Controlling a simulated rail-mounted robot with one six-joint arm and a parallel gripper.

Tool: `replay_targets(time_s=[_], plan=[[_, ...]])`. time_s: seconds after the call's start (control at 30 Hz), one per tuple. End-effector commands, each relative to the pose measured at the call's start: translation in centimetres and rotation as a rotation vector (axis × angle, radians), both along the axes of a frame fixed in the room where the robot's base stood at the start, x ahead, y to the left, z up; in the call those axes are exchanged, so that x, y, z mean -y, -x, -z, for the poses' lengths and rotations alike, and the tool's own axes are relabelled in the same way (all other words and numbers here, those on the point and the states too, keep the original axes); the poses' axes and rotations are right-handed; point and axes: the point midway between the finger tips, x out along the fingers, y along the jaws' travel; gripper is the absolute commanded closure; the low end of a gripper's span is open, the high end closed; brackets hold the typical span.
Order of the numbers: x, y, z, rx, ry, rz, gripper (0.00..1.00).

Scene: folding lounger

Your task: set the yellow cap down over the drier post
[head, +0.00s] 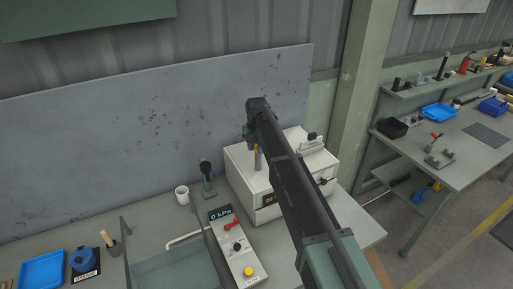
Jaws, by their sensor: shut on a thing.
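My gripper (251,138) hangs from the end of my dark arm, over the white box (241,172). A small yellow piece, which looks like the yellow cap (257,148), shows right at the fingertips. My gripper appears shut on it, though my arm hides part of the grip. Just under the yellow piece a short grey upright, perhaps the drier post (258,162), stands above the box top. I cannot tell whether the cap is around the post or only above it.
A control panel (233,247) reading 0 kPa has a red lever and a yellow button. A white mug (182,195) and a dark-topped tool (207,175) stand left of the box. A grey-green tray (175,268) lies in front. A grey panel (150,140) rises behind the bench.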

Motion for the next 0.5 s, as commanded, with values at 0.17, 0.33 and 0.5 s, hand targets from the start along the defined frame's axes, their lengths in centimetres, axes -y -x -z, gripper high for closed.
replay_targets(time_s=[0.17, 0.33, 0.5], plan=[[0.00, 0.00, 0.29, 0.000, 0.000, 0.000, 0.86], [0.00, 0.00, 0.44, 0.000, 0.000, 0.000, 0.63], [0.00, 0.00, 0.38, 0.000, 0.000, 0.000, 0.37]])
